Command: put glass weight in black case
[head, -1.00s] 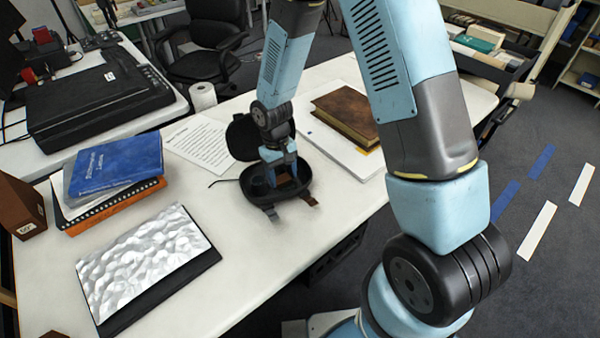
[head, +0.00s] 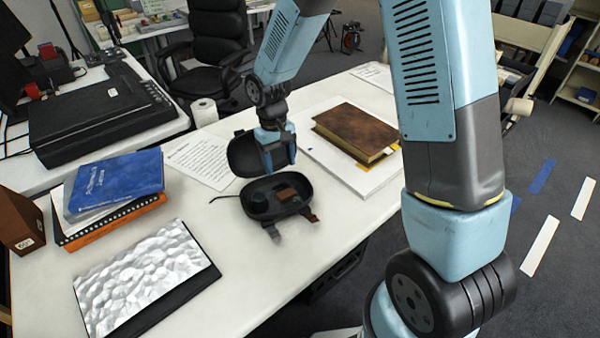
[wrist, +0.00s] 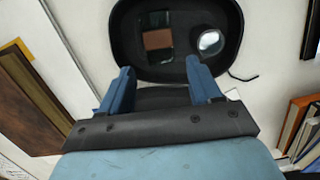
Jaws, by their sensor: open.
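The black case (head: 297,213) lies open on the white table, its lid (head: 243,158) raised behind it. In the wrist view, a round, clear glass weight (wrist: 210,42) sits inside the case (wrist: 180,73) at the right. In the head view that side of the case interior is dark and the weight is hard to make out. A small brown item (wrist: 158,40) lies beside it in the case and shows in the head view (head: 287,194). My gripper (head: 280,166) is open and empty, above the case's rear edge; its spread fingers (wrist: 157,68) touch nothing.
A brown book (head: 355,130) on white sheets lies right of the case. A printed page (head: 200,160) lies behind left. A blue book stack (head: 115,180) and a silver textured panel (head: 145,275) are at left. Bare table lies in front of the case.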

